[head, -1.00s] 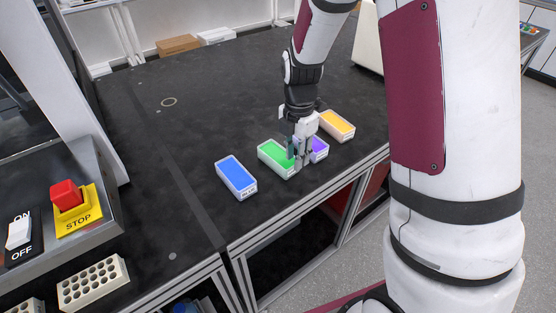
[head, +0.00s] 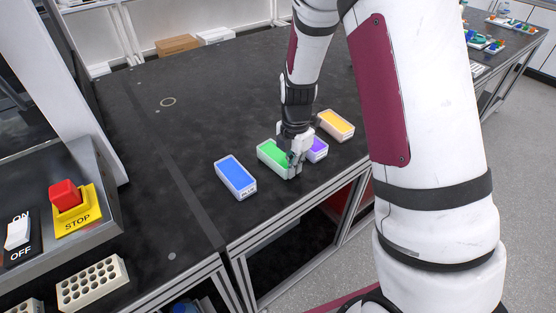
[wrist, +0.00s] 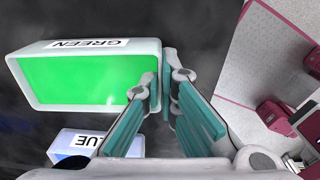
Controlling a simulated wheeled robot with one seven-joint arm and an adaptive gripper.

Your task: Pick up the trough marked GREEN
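The trough marked GREEN (head: 270,150) is a white tub with a green inside, standing on the dark bench between the blue and purple troughs. In the wrist view it fills the upper left (wrist: 85,75), with its GREEN label at the top. My gripper (head: 292,170) is low at the trough's right end. In the wrist view its teal-padded fingers (wrist: 164,75) are apart, with a narrow gap at the tips. The left finger overlaps the trough's right wall and the right finger is outside it. Whether either finger touches the wall is unclear.
The blue trough (head: 235,175) stands to the left. The purple trough (head: 317,150), partly hidden by my gripper, and the orange trough (head: 337,124) stand to the right. The bench front edge is close. A red stop button (head: 66,194) is far left.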

